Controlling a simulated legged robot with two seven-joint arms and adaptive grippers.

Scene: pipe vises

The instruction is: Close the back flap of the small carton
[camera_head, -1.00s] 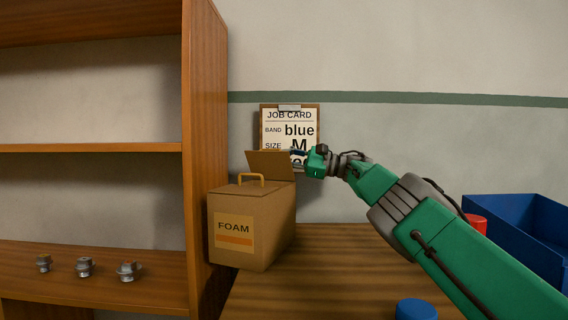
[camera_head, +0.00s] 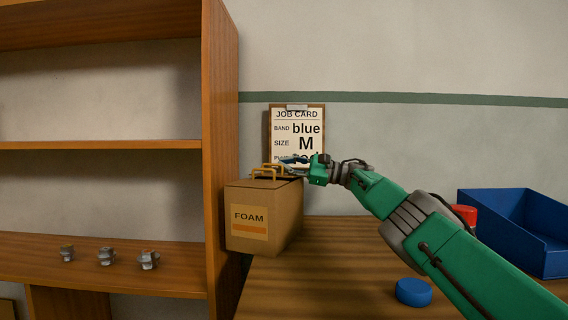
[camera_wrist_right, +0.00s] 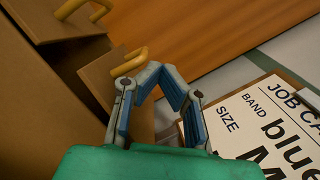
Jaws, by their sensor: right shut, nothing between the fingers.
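The small carton (camera_head: 264,218), brown with a FOAM label, stands on the bench against the shelf unit. Its front flap, with a yellow handle (camera_head: 262,173), lies across the top. The back flap (camera_wrist_right: 104,82) has its own yellow handle (camera_wrist_right: 130,62); it is folded low, and a dark gap shows between the flaps in the wrist view. My right gripper (camera_head: 286,162) is shut and empty, its fingertips (camera_wrist_right: 158,68) close by the back flap's handle. I cannot tell whether they touch it. My left gripper is not in view.
A job card clipboard (camera_head: 297,128) is on the wall just behind the gripper. A blue bin (camera_head: 545,235), a red object (camera_head: 464,214) and a blue round object (camera_head: 413,292) are at the right. Metal fittings (camera_head: 106,257) sit on the left shelf.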

